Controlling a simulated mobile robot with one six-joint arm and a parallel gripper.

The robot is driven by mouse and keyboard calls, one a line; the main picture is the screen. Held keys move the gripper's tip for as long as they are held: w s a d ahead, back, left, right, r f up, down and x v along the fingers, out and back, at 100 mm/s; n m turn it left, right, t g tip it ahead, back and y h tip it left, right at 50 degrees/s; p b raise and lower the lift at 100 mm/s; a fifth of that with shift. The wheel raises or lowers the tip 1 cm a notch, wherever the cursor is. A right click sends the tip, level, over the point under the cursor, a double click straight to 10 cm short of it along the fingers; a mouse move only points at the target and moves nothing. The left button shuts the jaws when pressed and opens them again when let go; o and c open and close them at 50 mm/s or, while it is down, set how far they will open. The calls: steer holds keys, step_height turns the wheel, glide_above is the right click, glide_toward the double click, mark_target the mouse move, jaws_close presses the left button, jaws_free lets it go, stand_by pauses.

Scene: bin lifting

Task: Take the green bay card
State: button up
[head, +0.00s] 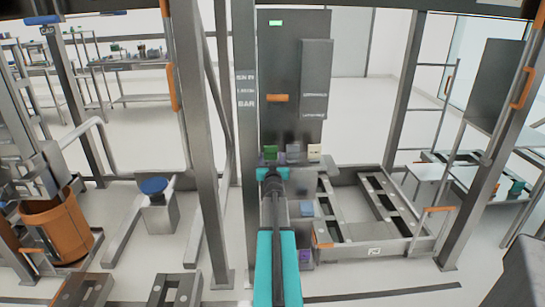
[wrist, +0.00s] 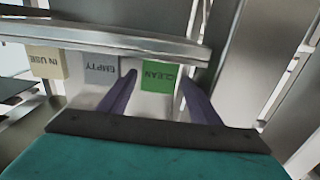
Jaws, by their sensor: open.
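The green card (head: 270,152) is at the left of a row of cards on the dark panel's lower ledge in the head view. In the wrist view the green card (wrist: 160,76) reads CLEAN, upside down, below a metal rail. My gripper (wrist: 158,82) is open, with one purple finger on each side of the green card in that picture. Whether the fingers touch it cannot be told. In the head view my gripper (head: 272,174) is just below the green card.
A grey EMPTY card (wrist: 101,68) and a cream IN USE card (wrist: 46,62) sit beside the green one. The metal rail (wrist: 110,38) runs close above the cards. A grey post (head: 243,120) stands left of the panel. An open metal frame (head: 388,247) lies at right.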

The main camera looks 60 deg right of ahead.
steer(key=shift+x, duration=1)
steer(key=shift+c, duration=0.5)
steer(key=c, duration=0.7)
